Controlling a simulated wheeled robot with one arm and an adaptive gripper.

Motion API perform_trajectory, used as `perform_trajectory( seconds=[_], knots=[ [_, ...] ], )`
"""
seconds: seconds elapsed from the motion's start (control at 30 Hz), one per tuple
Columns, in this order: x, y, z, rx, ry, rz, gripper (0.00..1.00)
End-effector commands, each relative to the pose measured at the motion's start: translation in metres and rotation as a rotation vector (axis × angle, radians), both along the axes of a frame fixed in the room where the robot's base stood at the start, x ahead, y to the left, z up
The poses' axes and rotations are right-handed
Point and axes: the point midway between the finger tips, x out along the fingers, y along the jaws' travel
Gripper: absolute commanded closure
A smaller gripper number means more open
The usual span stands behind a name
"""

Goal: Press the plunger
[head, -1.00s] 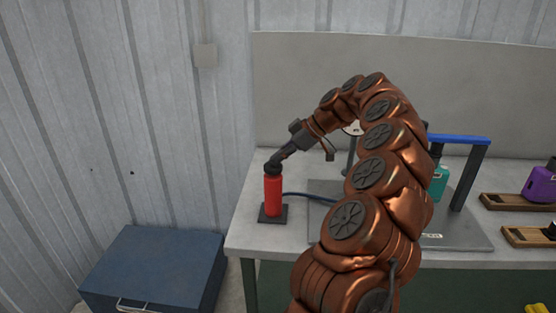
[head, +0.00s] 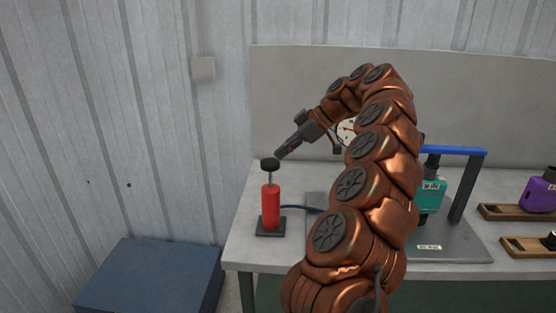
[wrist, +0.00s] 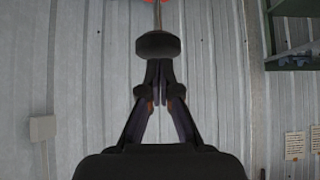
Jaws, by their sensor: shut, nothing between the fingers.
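The plunger is a red cylinder (head: 271,207) on a dark square base at the left end of the bench. Its thin rod stands up out of the cylinder and carries a black knob (head: 270,164). In the wrist view the knob (wrist: 158,45) is just beyond my fingertips, with the rod above it in the picture. My gripper (head: 279,156) is shut and empty, its tips close beside the upper right of the knob. I cannot tell whether they touch it.
A teal muffler (head: 430,198) is there, partly behind my arm. A purple one (head: 538,196) is at the right. A blue chest (head: 150,275) stands left of the bench.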

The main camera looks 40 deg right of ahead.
Motion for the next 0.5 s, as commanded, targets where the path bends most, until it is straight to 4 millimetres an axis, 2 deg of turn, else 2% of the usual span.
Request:
perform_trajectory(
  seconds=[0.5],
  knots=[
    [-0.015, -0.019, 0.026, -0.004, 0.0, -0.004, 1.0]
  ],
)
